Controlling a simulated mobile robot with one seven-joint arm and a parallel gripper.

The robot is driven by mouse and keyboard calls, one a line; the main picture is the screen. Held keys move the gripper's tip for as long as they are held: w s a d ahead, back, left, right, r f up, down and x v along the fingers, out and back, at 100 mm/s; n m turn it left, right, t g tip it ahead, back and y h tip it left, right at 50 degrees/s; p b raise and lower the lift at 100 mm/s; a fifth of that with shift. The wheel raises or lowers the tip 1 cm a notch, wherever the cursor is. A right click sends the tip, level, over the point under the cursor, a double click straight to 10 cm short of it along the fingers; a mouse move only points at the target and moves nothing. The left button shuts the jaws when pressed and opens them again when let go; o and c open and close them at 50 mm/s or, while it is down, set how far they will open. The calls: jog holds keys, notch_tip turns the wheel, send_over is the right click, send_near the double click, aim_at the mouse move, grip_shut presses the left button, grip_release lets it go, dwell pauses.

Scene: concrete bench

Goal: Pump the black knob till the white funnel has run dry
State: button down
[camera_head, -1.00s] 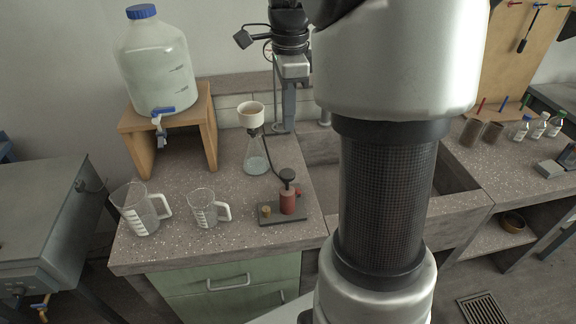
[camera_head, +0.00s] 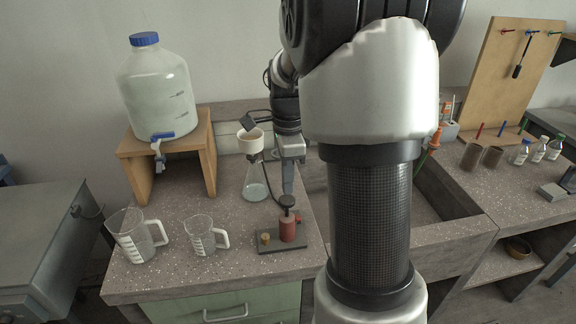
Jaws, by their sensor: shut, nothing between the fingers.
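The black knob (camera_head: 287,201) tops a small red hand pump (camera_head: 288,229), which stands on a dark base plate (camera_head: 268,246) near the bench's front edge. The knob stands up clear of the red body. The white funnel (camera_head: 251,144) sits upright on a conical glass flask (camera_head: 256,182) behind the pump; whether liquid is in it I cannot tell. The flask holds some pale liquid. A dark hose runs from the flask's neck toward the pump. My gripper (camera_head: 288,190) is shut and empty, pointing down just above the knob; whether it touches I cannot tell.
Two measuring jugs, a larger (camera_head: 135,238) and a smaller (camera_head: 203,236), stand left of the pump. A big bottle (camera_head: 158,92) with a blue tap rests on a wooden stand (camera_head: 137,146). A sink (camera_head: 430,205) lies to the right, partly behind my arm.

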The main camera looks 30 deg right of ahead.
aim_at(288, 200)
jog(key=shift+f, duration=1.35)
jog(key=shift+s+f+b, duration=0.1)
jog(key=shift+f+b, duration=1.05)
jog(key=shift+f, duration=0.95)
jog(key=shift+r, duration=0.1)
jog(key=shift+r+p, duration=0.3)
jog(key=shift+p, duration=0.15)
notch_tip(288, 200, up, 14)
jog(key=p, duration=0.4)
jog(key=shift+f, duration=0.15)
